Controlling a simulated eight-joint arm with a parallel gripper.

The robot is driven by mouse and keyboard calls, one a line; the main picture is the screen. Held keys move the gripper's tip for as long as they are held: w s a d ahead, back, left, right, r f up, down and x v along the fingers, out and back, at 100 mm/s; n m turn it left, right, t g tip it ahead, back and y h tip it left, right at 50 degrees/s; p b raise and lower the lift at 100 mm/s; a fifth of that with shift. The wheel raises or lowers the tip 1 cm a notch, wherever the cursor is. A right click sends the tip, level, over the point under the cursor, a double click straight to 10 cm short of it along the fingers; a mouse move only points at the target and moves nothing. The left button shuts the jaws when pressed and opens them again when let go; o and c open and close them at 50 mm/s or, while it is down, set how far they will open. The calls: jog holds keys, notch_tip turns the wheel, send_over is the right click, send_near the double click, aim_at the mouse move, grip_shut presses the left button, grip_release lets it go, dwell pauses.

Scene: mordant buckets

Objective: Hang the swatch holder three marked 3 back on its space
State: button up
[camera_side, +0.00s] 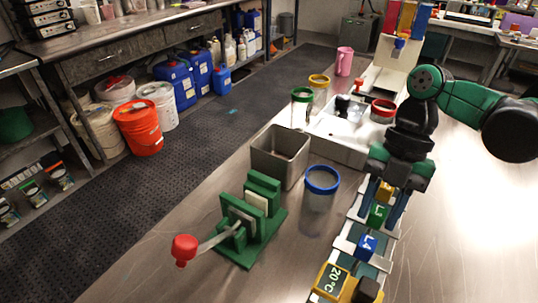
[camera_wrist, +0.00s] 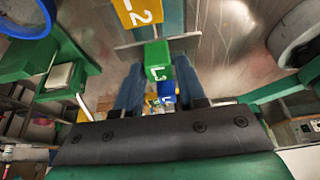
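A row of coloured blocks runs along the rack (camera_side: 346,244) at the front right. A green block (camera_side: 378,214), its mark starting with L and its digit hard to read, sits between a blue block marked L4 (camera_side: 367,245) and a small yellow block (camera_side: 386,190). My gripper (camera_side: 380,215) points down over this row, its blue fingers apart on either side of the green block. The wrist view shows the green block (camera_wrist: 157,60) between the spread fingers, with a yellow block (camera_wrist: 137,12) and a blue block (camera_wrist: 167,92) in line. No clear 3 is readable, and contact cannot be judged.
A green stand (camera_side: 250,225) with a red-knobbed lever is left of the row. A blue-rimmed jar (camera_side: 321,185) and a grey metal bin (camera_side: 280,155) stand close by. The bench front left is clear.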

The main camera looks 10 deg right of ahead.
jog(key=o, duration=0.3)
jog(key=shift+r, duration=0.1)
jog(key=shift+v, duration=2.7)
jog(key=d+m+t, duration=0.1)
jog(key=m, duration=0.2)
jog(key=d+m+t, duration=0.2)
jog(key=m, duration=0.2)
jog(key=d+m+t, duration=0.1)
jog(key=m, duration=0.3)
jog(key=shift+s+d+h, duration=0.15)
jog(key=shift+d+h, duration=0.25)
jog(key=d+f+m+t+h, duration=0.1)
jog(key=d+m+t, duration=0.5)
jog(key=m, duration=0.9)
jog(key=shift+d+m+h, duration=0.2)
jog(key=shift+m+h, duration=0.2)
jog(key=shift+h, duration=0.3)
